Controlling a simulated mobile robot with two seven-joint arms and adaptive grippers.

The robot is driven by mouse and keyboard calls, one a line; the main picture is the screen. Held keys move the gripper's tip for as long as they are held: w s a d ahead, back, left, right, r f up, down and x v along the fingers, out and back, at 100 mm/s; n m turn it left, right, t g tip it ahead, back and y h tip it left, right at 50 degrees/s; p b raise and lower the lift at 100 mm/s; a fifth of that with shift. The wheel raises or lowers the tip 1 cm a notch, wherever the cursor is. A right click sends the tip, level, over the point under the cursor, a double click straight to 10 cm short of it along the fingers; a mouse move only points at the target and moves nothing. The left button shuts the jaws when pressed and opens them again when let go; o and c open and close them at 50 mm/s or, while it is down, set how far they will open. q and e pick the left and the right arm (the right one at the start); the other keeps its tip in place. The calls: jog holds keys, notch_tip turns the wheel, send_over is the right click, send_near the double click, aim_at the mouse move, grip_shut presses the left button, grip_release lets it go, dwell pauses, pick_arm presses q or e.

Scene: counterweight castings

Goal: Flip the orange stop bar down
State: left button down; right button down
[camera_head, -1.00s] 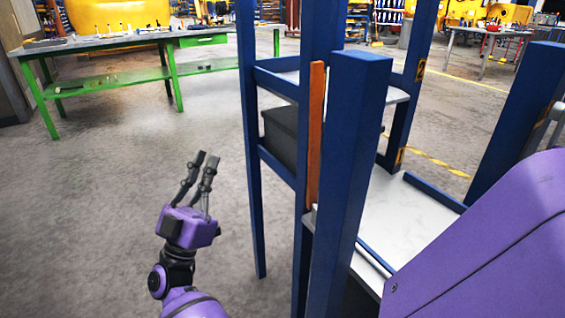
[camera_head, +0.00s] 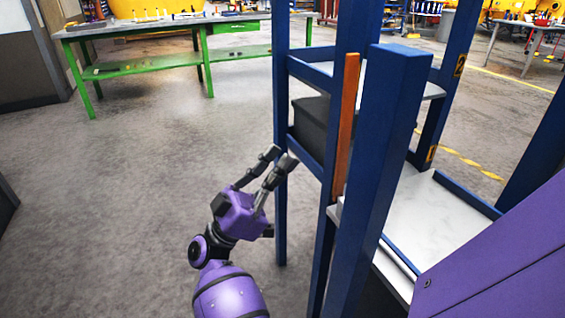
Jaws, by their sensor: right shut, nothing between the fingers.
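The orange stop bar (camera_head: 346,125) stands upright along a blue post of the rack, with its lower end near the shelf edge. My right gripper (camera_head: 281,157) is left of the bar, apart from it in the picture. Its dark fingers are shut and empty, pointing up and right, and the tips overlap the thin blue left post. Whether they touch that post I cannot tell. My left gripper is not in view.
The blue rack's thick near post (camera_head: 378,150) stands just right of the bar. A dark grey block (camera_head: 312,125) sits on a rack shelf behind the bar. A pale lower shelf (camera_head: 440,220) is bare. A green workbench (camera_head: 150,66) stands back left; open floor lies between.

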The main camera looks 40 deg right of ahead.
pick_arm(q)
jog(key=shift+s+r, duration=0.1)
pick_arm(e)
jog(key=s+d+r, duration=0.2)
jog(key=d+r, duration=0.3)
jog(key=d, duration=0.3)
jog(key=shift+s, duration=0.3)
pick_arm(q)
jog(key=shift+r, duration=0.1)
pick_arm(e)
jog(key=shift+d, duration=0.15)
